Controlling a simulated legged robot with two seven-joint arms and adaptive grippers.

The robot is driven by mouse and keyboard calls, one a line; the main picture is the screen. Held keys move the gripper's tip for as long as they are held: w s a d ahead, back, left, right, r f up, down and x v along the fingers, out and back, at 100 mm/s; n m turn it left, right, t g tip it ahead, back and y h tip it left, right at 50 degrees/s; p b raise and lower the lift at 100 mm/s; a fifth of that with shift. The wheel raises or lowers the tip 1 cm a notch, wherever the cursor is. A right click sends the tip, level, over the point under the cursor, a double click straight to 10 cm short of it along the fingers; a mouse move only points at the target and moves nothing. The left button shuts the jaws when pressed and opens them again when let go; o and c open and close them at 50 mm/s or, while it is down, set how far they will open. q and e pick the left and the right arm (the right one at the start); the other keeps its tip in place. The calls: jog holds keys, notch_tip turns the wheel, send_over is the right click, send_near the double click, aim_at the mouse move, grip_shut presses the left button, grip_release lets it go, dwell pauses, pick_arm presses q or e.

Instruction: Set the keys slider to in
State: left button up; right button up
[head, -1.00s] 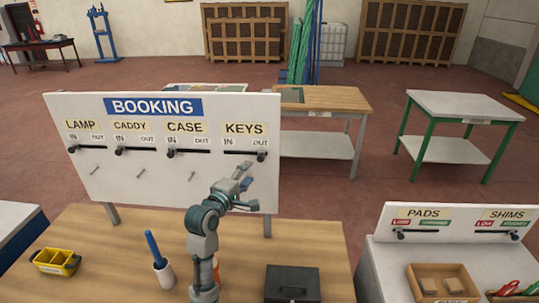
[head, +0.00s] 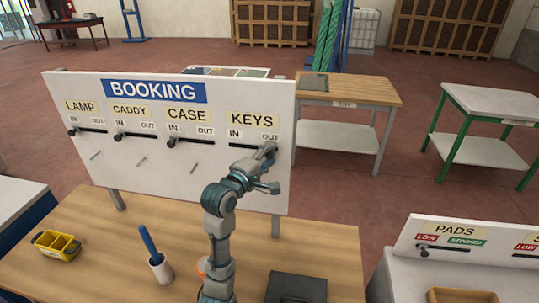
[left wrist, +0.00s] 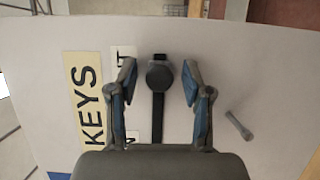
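The white BOOKING board (head: 170,180) carries LAMP, CADDY, CASE and KEYS sliders. The black KEYS slider track (head: 240,146) lies under the IN label (head: 236,135) and OUT label (head: 270,135). In the head view my gripper covers its right end. In the left wrist view the round dark KEYS knob (left wrist: 159,75) sits towards the OUT end of its track (left wrist: 157,118). My left gripper (head: 274,169) is open, its fingers (left wrist: 160,84) on either side of the knob, with gaps showing. Contact is not visible. My right gripper is not in view.
A grey peg (left wrist: 238,125) sticks out beside the track. The LAMP, CADDY and CASE knobs (head: 171,141) sit at their left, IN ends. On the wooden table stand a yellow caddy (head: 57,245), a white cup (head: 161,268) with a blue stick and a dark case (head: 295,288).

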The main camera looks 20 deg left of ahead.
aim_at(238, 146)
pick_arm(q)
jog(key=shift+w+d+f, duration=0.1)
jog(key=shift+w, duration=0.05)
grip_shut()
jog(key=s+a+p, duration=0.1)
jog(key=a, duration=0.2)
jog(key=s+a+p, duration=0.1)
jog(key=a, duration=0.3)
jog(key=a+p, duration=0.1)
jog(key=a, duration=0.3)
jog(key=shift+s+p, duration=0.3)
jog(key=shift+s, duration=0.1)
jog(key=shift+a+f, duration=0.1)
jog(key=shift+o, duration=1)
grip_release()
jog(key=shift+d, duration=0.25)
jog(key=shift+a, duration=0.15)
